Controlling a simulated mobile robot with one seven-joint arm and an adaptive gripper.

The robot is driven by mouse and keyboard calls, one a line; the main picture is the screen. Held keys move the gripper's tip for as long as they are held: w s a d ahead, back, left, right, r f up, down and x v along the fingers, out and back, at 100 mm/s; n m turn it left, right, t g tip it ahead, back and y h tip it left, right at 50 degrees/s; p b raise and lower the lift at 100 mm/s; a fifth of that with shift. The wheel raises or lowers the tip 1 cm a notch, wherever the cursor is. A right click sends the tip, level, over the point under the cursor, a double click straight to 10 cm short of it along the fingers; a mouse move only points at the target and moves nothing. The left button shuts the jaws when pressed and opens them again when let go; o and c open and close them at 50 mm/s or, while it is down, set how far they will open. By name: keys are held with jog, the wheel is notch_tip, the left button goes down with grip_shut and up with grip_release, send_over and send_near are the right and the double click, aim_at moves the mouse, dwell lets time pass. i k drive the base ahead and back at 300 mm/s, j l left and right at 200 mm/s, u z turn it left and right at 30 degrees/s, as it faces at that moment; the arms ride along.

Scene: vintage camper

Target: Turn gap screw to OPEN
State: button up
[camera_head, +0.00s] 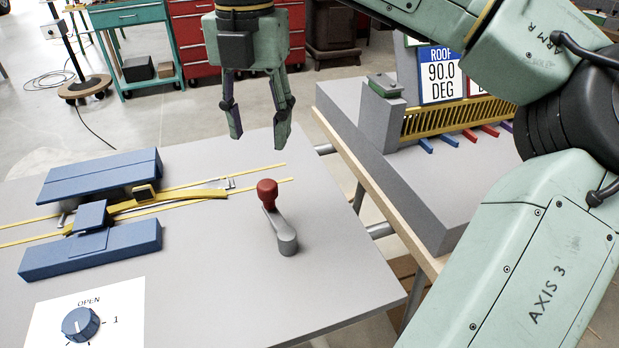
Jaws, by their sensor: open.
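A blue round dial knob (80,324) sits on a white plate (125,305) at the lower left of the table. The plate is marked OPEN above the knob and 1 to its right. The knob has a pale mark on its face, but I cannot tell exactly where it points. The plate's lower part is cut off by the picture edge. My gripper (257,141) is open and empty, pointing down above the far part of the table. It is well away from the knob, up and to the right of it, and touches nothing I can see.
A grey crank with a red handle (267,188) stands on the table below my gripper. Blue blocks (100,176) flank yellow strips at the left. A grey bench (455,195) with a ROOF 90.0 DEG display (441,75) stands right. Bare tabletop lies between knob and crank.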

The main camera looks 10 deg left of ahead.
aim_at(79, 326)
jog(key=k, duration=1)
